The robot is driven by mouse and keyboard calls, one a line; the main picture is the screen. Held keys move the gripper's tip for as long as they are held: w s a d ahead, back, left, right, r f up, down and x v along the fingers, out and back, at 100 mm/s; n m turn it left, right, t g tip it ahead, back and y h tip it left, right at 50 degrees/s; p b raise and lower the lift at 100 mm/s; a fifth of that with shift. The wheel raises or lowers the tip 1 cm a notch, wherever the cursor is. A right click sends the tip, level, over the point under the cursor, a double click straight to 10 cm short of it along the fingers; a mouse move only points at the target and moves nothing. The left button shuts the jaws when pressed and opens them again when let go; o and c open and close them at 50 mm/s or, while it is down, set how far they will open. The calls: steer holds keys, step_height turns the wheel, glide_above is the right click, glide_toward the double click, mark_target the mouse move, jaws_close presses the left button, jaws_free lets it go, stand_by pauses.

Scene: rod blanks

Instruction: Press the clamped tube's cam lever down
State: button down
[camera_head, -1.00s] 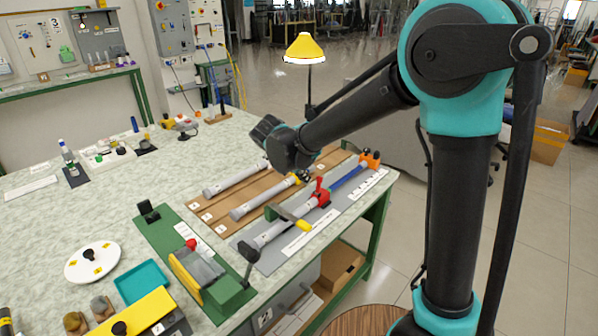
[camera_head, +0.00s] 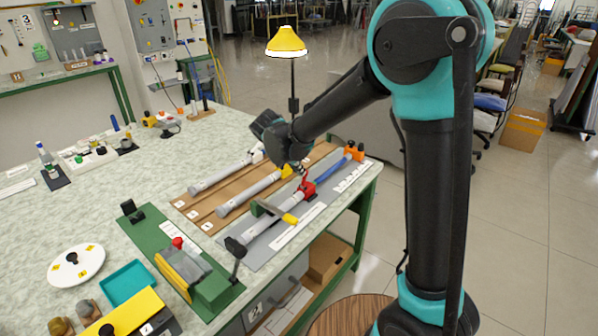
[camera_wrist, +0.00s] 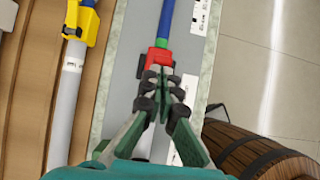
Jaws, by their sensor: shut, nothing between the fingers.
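The clamped tube lies on the grey strip (camera_head: 268,250) at the bench's right edge. It has a pale grey part (camera_head: 262,225) and a blue part (camera_head: 334,174), with a red clamp (camera_head: 308,188) between them. My gripper (camera_wrist: 160,72) is shut and empty, pointing down at the red clamp (camera_wrist: 157,57). In the head view its fingertips are small and dark, just above the clamp. The cam lever is largely hidden by my fingers, so its angle and any contact are unclear.
A second tube with a yellow clamp (camera_wrist: 82,22) lies to the left on brown boards (camera_head: 200,217). A yellow-tipped bar (camera_head: 290,218) crosses the grey tube part nearer the viewer. An orange end block (camera_head: 354,151) stands at the far end. A wooden barrel (camera_wrist: 255,150) stands beside the bench.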

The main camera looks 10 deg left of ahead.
steer(key=shift+w+d+g+y, duration=0.2)
steer(key=shift+w+g+y, duration=0.1)
steer(key=shift+g, duration=0.1)
steer(key=shift+w+d+r+g+y, duration=0.15)
steer(key=shift+w+d+g+y, duration=0.35)
steer(key=shift+w+g, duration=0.25)
steer(key=shift+w+d+f+g+y, duration=0.1)
steer(key=shift+w+d+g+y, duration=0.2)
steer(key=shift+w+g+y, duration=0.25)
steer(key=shift+w+d+f+g+y, duration=0.1)
steer(key=shift+w+d+g+y, duration=0.2)
steer(key=shift+g, duration=0.4)
steer(key=shift+w+d+f, duration=0.5)
steer(key=shift+w+f, duration=0.05)
steer(key=shift+w, duration=0.25)
steer(key=shift+s+a, duration=0.1)
steer(key=shift+s+a+f, duration=0.15)
steer(key=shift+s+a, duration=0.25)
steer(key=shift+s, duration=0.2)
